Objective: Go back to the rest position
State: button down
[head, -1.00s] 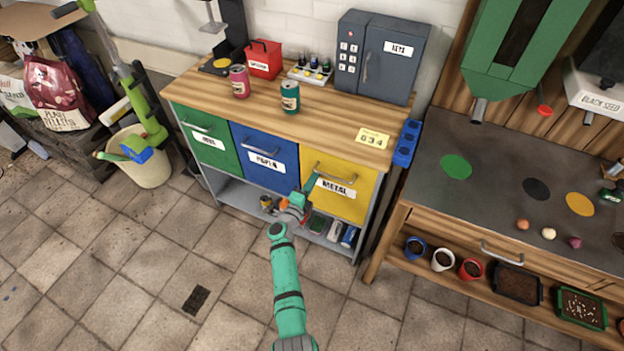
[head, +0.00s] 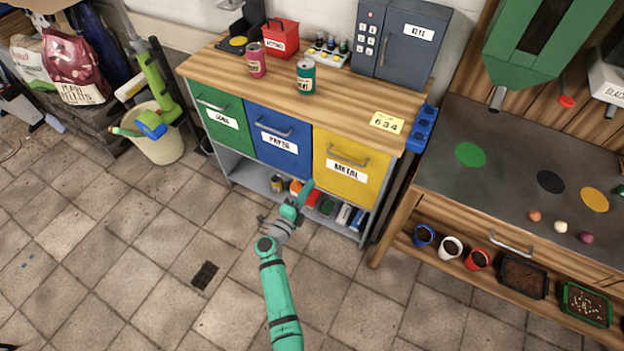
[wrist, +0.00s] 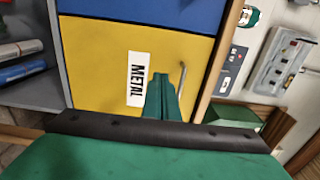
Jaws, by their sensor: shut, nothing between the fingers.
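My gripper (head: 304,192) is shut and empty, at the end of my green arm in the head view. It is in front of the lower part of the yellow METAL drawer (head: 349,187), apart from its handle as far as I can tell. In the wrist view the shut green fingers (wrist: 163,98) point at the yellow drawer front (wrist: 95,70), beside its METAL label and handle. The drawer is closed. The blue drawer (head: 282,148) and green drawer (head: 222,124) beside it are closed too.
A pink can (head: 256,60) and a teal can (head: 305,77) stand on the wooden cabinet top. A low shelf under the drawers holds several small items. A workbench (head: 480,200) stands to the right. A bin (head: 160,146) stands left.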

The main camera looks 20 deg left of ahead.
jog(key=shift+s, duration=0.25)
jog(key=s+d+r+n+t+y, duration=0.1)
jog(key=s+d+n, duration=0.3)
jog(key=s+d, duration=0.45)
jog(key=s+d+r+n+t+y, duration=0.15)
jog(key=s+d+n, duration=0.35)
jog(key=s, duration=0.7)
jog(key=s+d+r+n+g, duration=0.1)
jog(key=s+r+n, duration=0.2)
jog(key=s, duration=0.4)
jog(key=s+d+r+n+g+y, duration=0.1)
jog(key=s+r+n, duration=0.3)
jog(key=s, duration=0.4)
jog(key=s+d+r+n+g, duration=0.2)
jog(key=s+r+n, duration=0.2)
jog(key=s+r, duration=0.2)
jog(key=shift+s+d+g, duration=0.25)
jog(key=shift+s+g, duration=0.1)
jog(key=shift+s, duration=0.85)
